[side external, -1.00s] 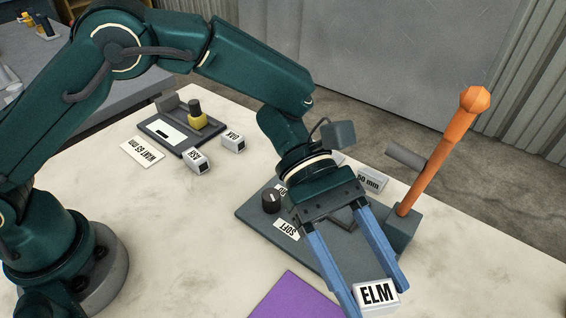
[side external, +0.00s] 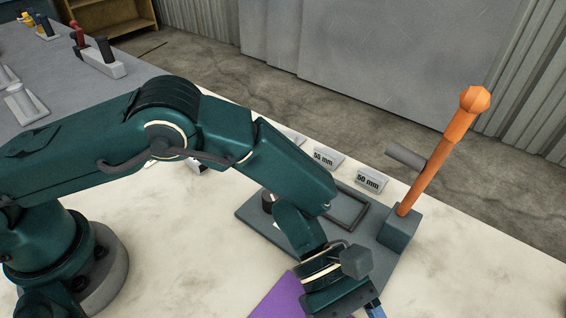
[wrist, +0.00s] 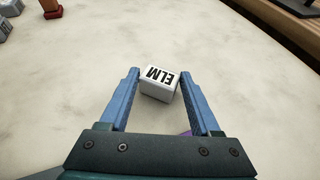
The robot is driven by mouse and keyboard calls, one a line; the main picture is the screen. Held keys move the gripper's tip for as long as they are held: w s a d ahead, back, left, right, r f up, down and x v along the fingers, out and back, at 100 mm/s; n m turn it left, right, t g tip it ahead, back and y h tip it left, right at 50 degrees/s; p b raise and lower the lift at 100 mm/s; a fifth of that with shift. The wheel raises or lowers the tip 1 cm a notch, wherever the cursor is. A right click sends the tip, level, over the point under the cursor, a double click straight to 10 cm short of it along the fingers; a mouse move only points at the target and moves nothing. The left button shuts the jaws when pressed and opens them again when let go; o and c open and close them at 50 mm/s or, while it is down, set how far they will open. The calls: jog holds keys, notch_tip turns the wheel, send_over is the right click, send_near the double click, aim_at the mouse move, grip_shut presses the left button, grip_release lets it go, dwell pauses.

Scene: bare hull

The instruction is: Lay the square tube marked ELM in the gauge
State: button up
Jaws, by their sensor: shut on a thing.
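In the wrist view my gripper (wrist: 160,84) is shut on the square tube marked ELM (wrist: 157,90), a short white block held between the blue fingertips. Its black lettering faces the camera. Pale worktop shows around it; I cannot tell whether it touches the surface. In the side view only a bit of a blue finger (side external: 375,311) shows at the bottom edge, and the tube is out of frame. My arm covers the area where the small dark tray and the other marked tubes stood, so I cannot make out the gauge now.
A grey plate (side external: 255,235) with an empty raised frame (side external: 349,208) lies behind my wrist. An orange lever (side external: 440,150) rises at its right. Small cards reading 55 mm (side external: 324,158) and 50 mm (side external: 370,180) stand behind. A purple sheet (side external: 279,298) lies in front.

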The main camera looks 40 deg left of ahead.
jog(key=shift+f, duration=0.1)
jog(key=o, duration=1.3)
jog(key=shift+o, duration=0.2)
